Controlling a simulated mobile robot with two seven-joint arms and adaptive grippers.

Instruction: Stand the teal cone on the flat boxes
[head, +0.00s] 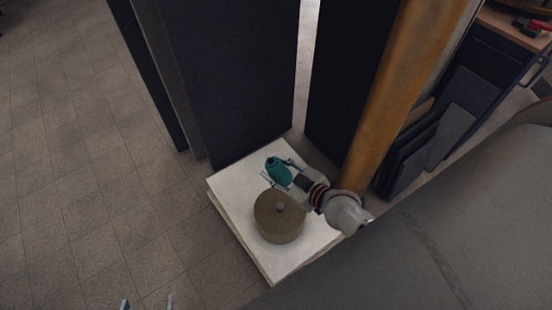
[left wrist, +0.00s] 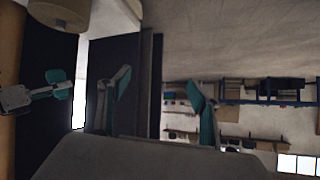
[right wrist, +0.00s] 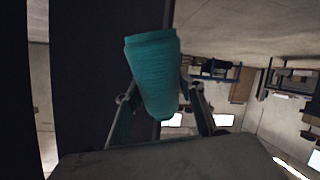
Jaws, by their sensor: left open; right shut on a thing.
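The teal cone (head: 277,170) is held in my right gripper (head: 277,175), over the back part of the white flat boxes (head: 226,194) in the head view. In the right wrist view the cone (right wrist: 153,75) stands between both fingers (right wrist: 160,105). The left wrist view shows the cone (left wrist: 58,84) apart from the flat boxes (left wrist: 105,17), with dark panel seen between them. My left gripper (head: 148,303) is open and empty at the bottom edge of the head view, left of the boxes. Its spread fingers show in the left wrist view (left wrist: 160,97).
A round brown lidded container (head: 279,218) with a grey knob sits on the boxes, just in front of the cone. Tall dark panels (head: 240,80) stand behind the boxes. An orange-brown roll (head: 405,90) leans at the right. The left part of the box top is bare.

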